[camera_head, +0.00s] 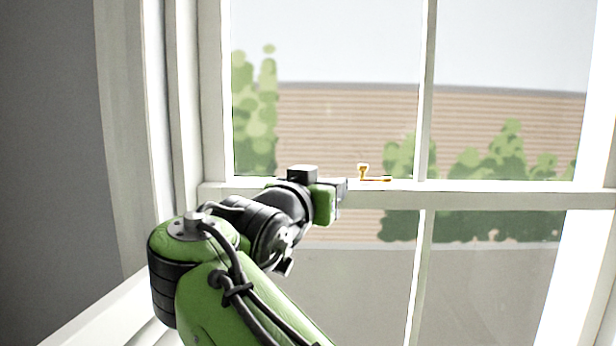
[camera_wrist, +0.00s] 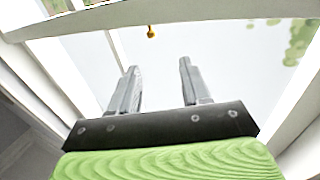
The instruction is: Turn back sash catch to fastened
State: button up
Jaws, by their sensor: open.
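The sash catch (camera_head: 364,173) is a small brass-coloured piece on the white meeting rail (camera_head: 480,194) of the window. In the head view it has an upright knob at its left and a flat part lying along the rail to the right. In the wrist view only a small brass knob (camera_wrist: 151,32) shows, at the rail's edge beyond the fingertips. My gripper (camera_wrist: 158,68) is open and empty, its two grey fingers apart, with the knob ahead of the gap between them. In the head view my gripper (camera_head: 342,187) is left of the catch, apart from it; its fingers are barely visible.
The white window frame (camera_head: 212,100) and side wall stand close on the left of my arm. A vertical glazing bar (camera_head: 427,90) rises just right of the catch. Glass panes lie above and below the rail, with bushes and a slatted wall outside.

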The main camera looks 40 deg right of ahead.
send_near(362, 169)
jog(key=p+x, duration=0.4)
jog(key=x, duration=0.4)
jog(key=shift+d+r, duration=0.1)
jog(key=shift+d, duration=0.3)
jog(key=shift+w, duration=0.2)
jog(key=shift+a, duration=0.15)
grip_shut()
